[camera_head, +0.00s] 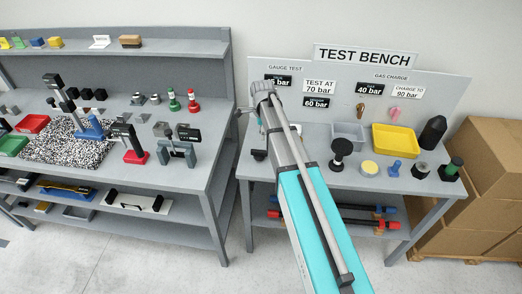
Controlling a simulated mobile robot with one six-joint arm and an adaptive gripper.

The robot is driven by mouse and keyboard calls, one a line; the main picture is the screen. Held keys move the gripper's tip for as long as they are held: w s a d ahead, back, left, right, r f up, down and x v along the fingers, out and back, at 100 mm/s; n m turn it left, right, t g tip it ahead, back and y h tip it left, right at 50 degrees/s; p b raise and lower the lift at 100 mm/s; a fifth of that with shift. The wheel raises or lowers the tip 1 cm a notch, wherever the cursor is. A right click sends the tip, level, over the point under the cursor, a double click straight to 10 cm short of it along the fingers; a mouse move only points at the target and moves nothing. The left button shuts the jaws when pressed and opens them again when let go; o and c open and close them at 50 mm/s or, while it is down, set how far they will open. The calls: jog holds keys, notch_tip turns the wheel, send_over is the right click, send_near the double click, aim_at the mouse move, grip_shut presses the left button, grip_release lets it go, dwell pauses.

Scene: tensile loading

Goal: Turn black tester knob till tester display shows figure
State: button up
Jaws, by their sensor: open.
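On the left bench, a grey two-legged frame (178,152) stands near the front right. It carries a dark box with a small pale display (188,133) and a round black knob (162,130) on its left side. The display is too small to read. To its left, a red-based stand (136,156) holds another dark box with a pale face (122,130). A blue-based stand (90,130) with a dark upright is further left. I cannot tell for certain which is the tester.
The left bench (160,177) also holds red and green trays, black blocks and red and green weights. The TEST BENCH table (310,178) has a yellow tray (395,140), a grey tray and black parts. Cardboard boxes (490,180) stand right. A gap separates the benches.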

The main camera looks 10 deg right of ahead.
aim_at(261, 151)
jog(key=w+m, duration=0.2)
jog(key=shift+w+r, duration=0.2)
jog(key=shift+w, duration=0.1)
jog(key=shift+f, duration=0.2)
notch_tip(261, 151, down, 14)
jog(key=b, duration=1.3)
jog(key=shift+r+b, duration=0.25)
jog(key=shift+b, duration=0.05)
grip_shut()
dwell(0.4)
